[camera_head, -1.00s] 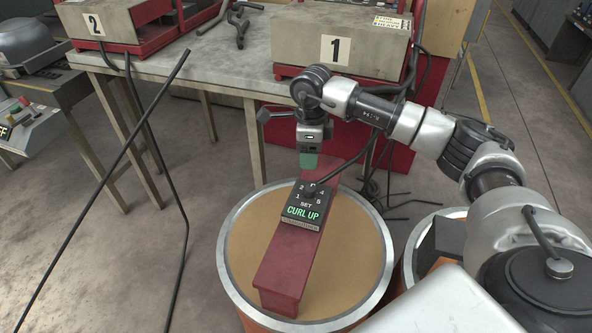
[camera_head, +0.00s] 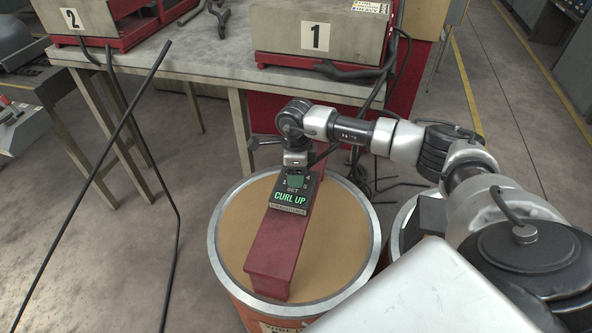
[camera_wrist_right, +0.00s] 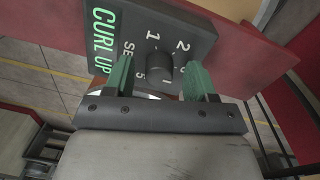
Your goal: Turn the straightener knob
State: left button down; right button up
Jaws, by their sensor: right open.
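The straightener box is a dark panel (camera_head: 291,193) lit with green "CURL UP" and fixed on a red bar (camera_head: 275,250). In the right wrist view the box (camera_wrist_right: 125,25) carries a black knob (camera_wrist_right: 159,68) with numerals around it. My right gripper (camera_wrist_right: 160,82) is open, its two green fingers on either side of the knob. I cannot tell whether either finger touches it. In the head view my right gripper (camera_head: 295,180) is over the upper part of the panel and hides the knob. My left gripper is not in view.
The red bar lies across a round drum top (camera_head: 235,235). Thin dark rods (camera_head: 95,180) stand to the left. Open floor lies at the left.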

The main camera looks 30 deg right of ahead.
jog(key=c, duration=0.9)
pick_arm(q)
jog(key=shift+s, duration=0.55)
pick_arm(e)
jog(key=m, duration=0.5)
jog(key=shift+r+p, duration=0.1)
jog(key=shift+p, duration=0.25)
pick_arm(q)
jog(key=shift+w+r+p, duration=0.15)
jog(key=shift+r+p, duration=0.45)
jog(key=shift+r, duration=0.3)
pick_arm(e)
jog(key=m, duration=0.6)
jog(key=shift+m, duration=0.3)
jog(key=shift+t, duration=0.3)
jog(key=o, duration=0.9)
